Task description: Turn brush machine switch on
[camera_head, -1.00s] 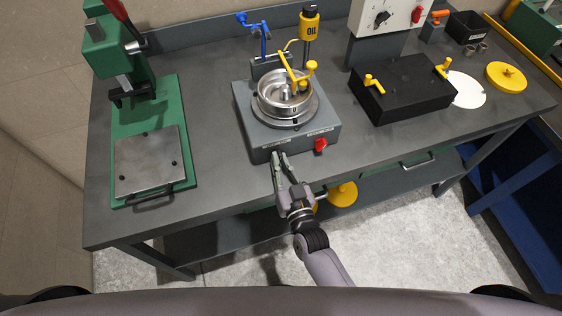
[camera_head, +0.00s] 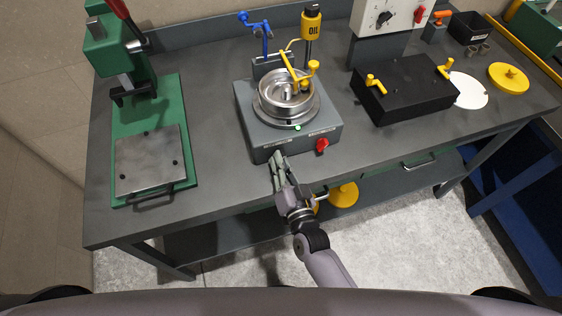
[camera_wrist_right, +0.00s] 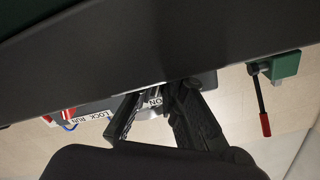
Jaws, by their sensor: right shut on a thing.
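The brush machine (camera_head: 265,142) is a grey box with a round metal bowl (camera_head: 286,95) on top, standing on the workbench. A small green light (camera_head: 298,128) shows below the bowl. My right gripper (camera_head: 278,157) is at the left part of the machine's front face, with its fingers close together, shut on what appears to be the switch there. The fingers hide the switch. In the wrist view my right gripper (camera_wrist_right: 155,100) has its tips beside an "ON" label (camera_wrist_right: 154,102). My left gripper is not in view.
A green press (camera_head: 148,150) stands left, a black box (camera_head: 405,93) right. Bare bench (camera_head: 215,150) lies between press and machine.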

